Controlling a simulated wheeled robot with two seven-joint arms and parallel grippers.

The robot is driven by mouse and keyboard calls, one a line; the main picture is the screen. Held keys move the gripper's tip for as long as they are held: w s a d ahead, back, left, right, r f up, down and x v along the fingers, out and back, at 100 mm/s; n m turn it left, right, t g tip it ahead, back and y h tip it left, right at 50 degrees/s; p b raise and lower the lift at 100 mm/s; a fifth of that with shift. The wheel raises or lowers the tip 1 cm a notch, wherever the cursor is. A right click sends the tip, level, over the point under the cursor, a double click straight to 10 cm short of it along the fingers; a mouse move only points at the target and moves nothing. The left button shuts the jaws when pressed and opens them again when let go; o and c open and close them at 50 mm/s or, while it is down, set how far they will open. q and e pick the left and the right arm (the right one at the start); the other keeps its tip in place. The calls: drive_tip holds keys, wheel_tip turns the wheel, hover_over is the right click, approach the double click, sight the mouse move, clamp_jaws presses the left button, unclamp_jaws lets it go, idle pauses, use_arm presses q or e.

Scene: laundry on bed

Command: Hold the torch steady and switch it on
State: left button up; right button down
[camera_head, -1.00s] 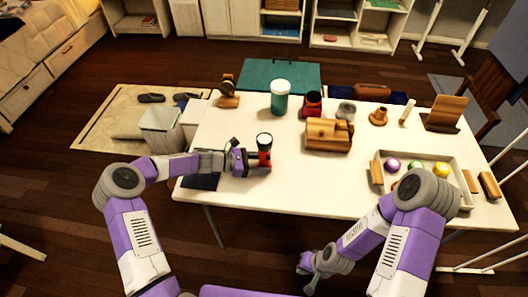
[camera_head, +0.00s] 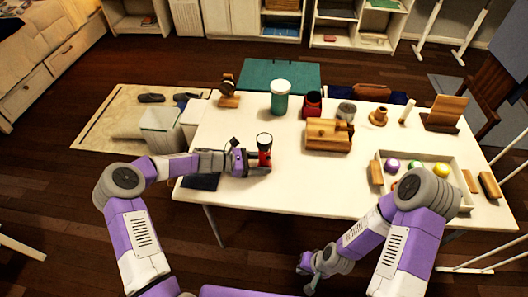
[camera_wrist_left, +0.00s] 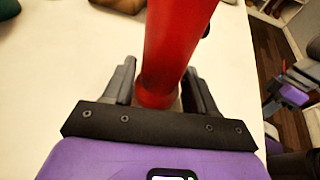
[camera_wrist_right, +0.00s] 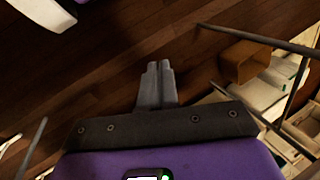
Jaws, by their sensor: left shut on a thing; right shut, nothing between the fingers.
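The torch (camera_head: 264,144) has a red body and a dark head with a pale face on top, and it stands upright at the left front part of the table. My left gripper (camera_head: 258,163) is shut on its lower body. In the left wrist view the red torch (camera_wrist_left: 175,45) rises between the two fingers. My right gripper (camera_head: 305,266) hangs in front of the table, low and away from the torch. In the right wrist view its fingers (camera_wrist_right: 157,82) are together and empty, with the floor behind.
On the white table (camera_head: 260,195) stand a teal jar (camera_head: 280,98), a wooden box (camera_head: 328,136), a red item (camera_head: 313,103) and a tray (camera_head: 448,160) holding coloured balls. A dark flat item (camera_head: 201,181) lies by my left wrist. The table's front middle is clear.

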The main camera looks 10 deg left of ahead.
sight(269, 158)
drive_tip(key=w+a+r+n+t+y, duration=0.35)
drive_tip(key=w+a+r+n, duration=0.25)
drive_tip(key=a+r, duration=0.35)
drive_tip(key=w+a+r+n+t+y, duration=0.2)
drive_tip(key=w+a+r+n+t, duration=0.2)
drive_tip(key=w+a+r+n, duration=0.5)
drive_tip(key=d+r+m+t+h, duration=0.1)
drive_tip(key=d+m+t+h, duration=0.1)
drive_tip(key=d+r+m+t+h, duration=0.1)
drive_tip(key=d+r+m+h, duration=0.1)
drive_tip(key=shift+w+m+t, duration=0.2)
drive_tip(key=shift+m+t, duration=0.15)
drive_tip(key=shift+m, duration=0.05)
drive_tip(key=d+h, duration=0.1)
drive_tip(key=d, duration=0.1)
drive_tip(key=w+d+m+t+h, duration=0.1)
drive_tip(key=d+h, duration=0.1)
drive_tip(key=d+r+m+t+h, duration=0.1)
drive_tip(key=d+h, duration=0.1)
drive_tip(key=shift+w, duration=0.35)
drive_tip(key=shift+d+r+m+t+h, duration=0.2)
drive_tip(key=shift+d+m+t+h, duration=0.15)
drive_tip(key=shift+d+h, duration=0.25)
drive_tip(key=shift+w+a, duration=1.4)
drive_tip(key=shift+w, duration=0.3)
drive_tip(key=shift+w+a, duration=1.35)
drive_tip(key=shift+w, duration=0.3)
drive_tip(key=shift+w+a, duration=0.1)
drive_tip(key=shift+a, duration=0.05)
